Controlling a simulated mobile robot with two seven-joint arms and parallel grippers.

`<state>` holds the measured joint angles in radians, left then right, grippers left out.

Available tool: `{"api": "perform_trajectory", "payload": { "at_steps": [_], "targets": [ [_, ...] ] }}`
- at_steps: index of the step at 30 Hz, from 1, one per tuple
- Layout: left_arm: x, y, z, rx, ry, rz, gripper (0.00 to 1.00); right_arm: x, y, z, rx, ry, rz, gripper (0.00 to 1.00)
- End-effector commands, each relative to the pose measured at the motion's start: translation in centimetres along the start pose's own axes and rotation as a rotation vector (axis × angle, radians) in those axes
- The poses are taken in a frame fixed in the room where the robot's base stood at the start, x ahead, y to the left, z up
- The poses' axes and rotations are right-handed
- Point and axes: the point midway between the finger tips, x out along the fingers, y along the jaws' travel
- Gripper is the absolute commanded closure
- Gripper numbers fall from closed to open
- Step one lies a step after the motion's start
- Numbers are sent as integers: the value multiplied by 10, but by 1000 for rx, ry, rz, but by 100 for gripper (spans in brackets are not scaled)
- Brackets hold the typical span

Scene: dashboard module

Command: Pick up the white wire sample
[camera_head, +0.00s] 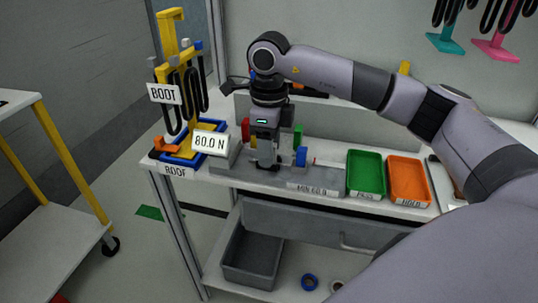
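My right gripper (265,162) points straight down over the grey test fixture (225,171) on the white bench. Its fingertips are low, between the white display reading "80.0 N" (209,141) and a small blue block (301,156). The fingers are too small and dark to tell whether they are open or shut. I cannot make out the white wire sample; it may be hidden at the fingertips or too thin to see. My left gripper is not in view.
A green tray (366,175) and an orange tray (409,182) stand right of the fixture. A blue tray (181,160) and a yellow rack (170,41) with black loops stand at the left. A grey bin (250,259) sits on the lower shelf.

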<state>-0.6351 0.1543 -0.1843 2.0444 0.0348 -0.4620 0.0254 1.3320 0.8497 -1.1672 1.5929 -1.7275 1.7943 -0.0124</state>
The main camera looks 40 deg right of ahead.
Motion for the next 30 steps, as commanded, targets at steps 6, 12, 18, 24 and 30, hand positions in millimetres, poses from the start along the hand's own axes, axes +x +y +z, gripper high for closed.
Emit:
{"api": "perform_trajectory", "payload": {
  "at_steps": [6,12,18,24,30],
  "targets": [
    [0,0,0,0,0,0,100,0,0,0,0,0,0,100],
    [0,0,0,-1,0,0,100,-1,0,0,0,0,0,100],
    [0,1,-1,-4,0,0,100,-8,0,0,0,-1,0,100],
    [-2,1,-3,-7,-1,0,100,-37,0,1,0,-4,-1,100],
    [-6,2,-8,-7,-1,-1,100,-88,0,1,1,-6,-2,100]
  ]
}}
